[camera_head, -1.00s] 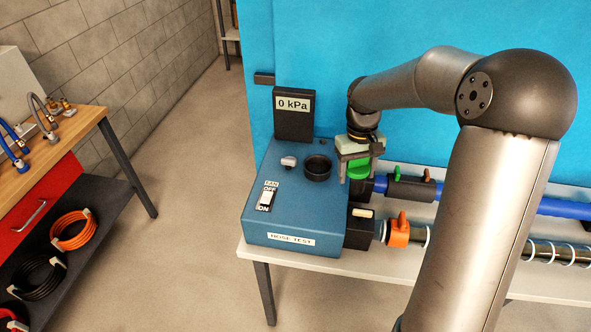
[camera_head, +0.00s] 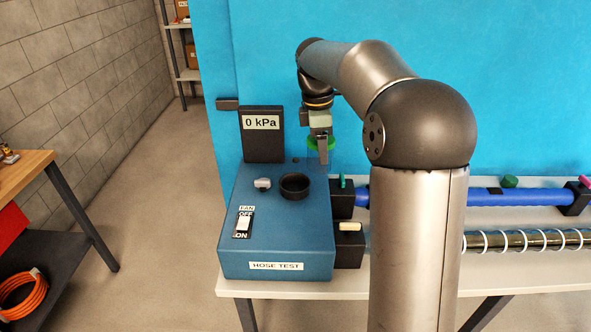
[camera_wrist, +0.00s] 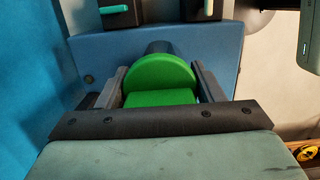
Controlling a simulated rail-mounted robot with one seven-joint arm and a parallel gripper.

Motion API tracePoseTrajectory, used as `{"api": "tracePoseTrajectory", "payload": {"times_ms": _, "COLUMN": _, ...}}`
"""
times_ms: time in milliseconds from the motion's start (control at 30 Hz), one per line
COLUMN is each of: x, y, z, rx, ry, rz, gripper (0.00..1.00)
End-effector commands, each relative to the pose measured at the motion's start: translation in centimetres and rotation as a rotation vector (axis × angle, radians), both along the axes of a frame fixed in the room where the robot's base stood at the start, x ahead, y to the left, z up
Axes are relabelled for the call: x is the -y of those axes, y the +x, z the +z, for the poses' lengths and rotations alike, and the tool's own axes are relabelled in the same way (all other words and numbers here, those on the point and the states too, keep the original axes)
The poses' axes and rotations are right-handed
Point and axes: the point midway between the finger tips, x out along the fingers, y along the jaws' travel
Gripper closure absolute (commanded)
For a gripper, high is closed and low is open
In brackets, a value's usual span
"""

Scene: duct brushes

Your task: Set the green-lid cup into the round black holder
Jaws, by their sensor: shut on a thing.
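My gripper (camera_head: 320,152) is shut on the green-lid cup (camera_head: 314,143), whose bright green lid shows between the fingers. In the wrist view the green lid (camera_wrist: 163,73) is between the two grey fingers. The cup's body is mostly hidden. The round black holder (camera_head: 296,186) is an open ring on top of the blue hose test box (camera_head: 262,225). In the head view my gripper and the cup appear above and slightly right of the holder, apart from it.
A black 0 kPa display (camera_head: 262,135) stands at the back of the box. A grey knob (camera_head: 263,184) and a fan switch (camera_head: 243,222) are left of the holder. Black ports and a blue hose (camera_head: 425,198) are on the right. A blue wall (camera_head: 400,60) is behind.

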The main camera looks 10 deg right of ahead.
Motion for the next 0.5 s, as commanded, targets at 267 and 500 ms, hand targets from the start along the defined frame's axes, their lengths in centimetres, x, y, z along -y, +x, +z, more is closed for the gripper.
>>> {"api": "tracePoseTrajectory", "payload": {"times_ms": 267, "x": -3.8, "y": 3.5, "z": -4.3, "rx": -0.002, "ry": 0.000, "rz": 0.000, "gripper": 0.64}}
{"api": "tracePoseTrajectory", "payload": {"times_ms": 500, "x": -4.8, "y": 4.4, "z": -6.1, "rx": 0.001, "ry": 0.001, "rz": -0.002, "gripper": 0.64}}
